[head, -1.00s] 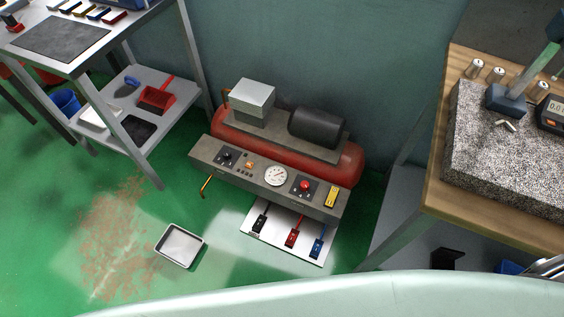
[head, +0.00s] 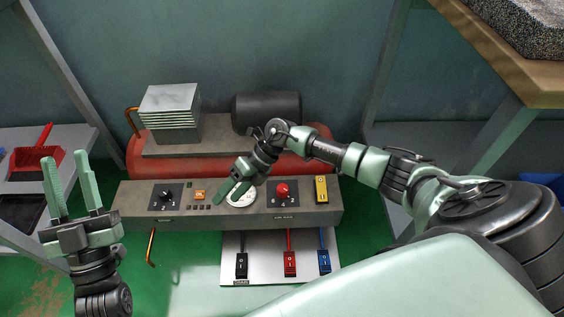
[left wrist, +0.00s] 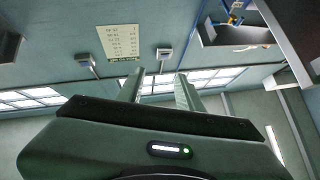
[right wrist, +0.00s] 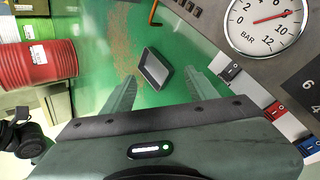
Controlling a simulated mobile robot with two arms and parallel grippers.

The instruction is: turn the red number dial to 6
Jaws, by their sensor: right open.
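The red number dial (head: 283,190) sits on a dark square plate on the grey control panel of the compressor, right of the round gauge, in the head view. Its pointer setting is too small to read. In the right wrist view only a corner of a dark plate (right wrist: 309,84) with the numbers 4 and 6 shows at the right edge. My right gripper (head: 228,184) is open and empty, in front of the gauge and left of the red dial, not touching the dial. My left gripper (head: 68,160) is raised at the far left, open and empty, pointing up.
The panel (head: 225,218) also carries a black dial (head: 166,195), an orange switch (head: 199,195), the gauge (head: 241,194) and a yellow block (head: 321,189). Black (head: 242,265), red (head: 290,263) and blue (head: 324,261) switches lie below. A wooden table (head: 515,72) stands at right.

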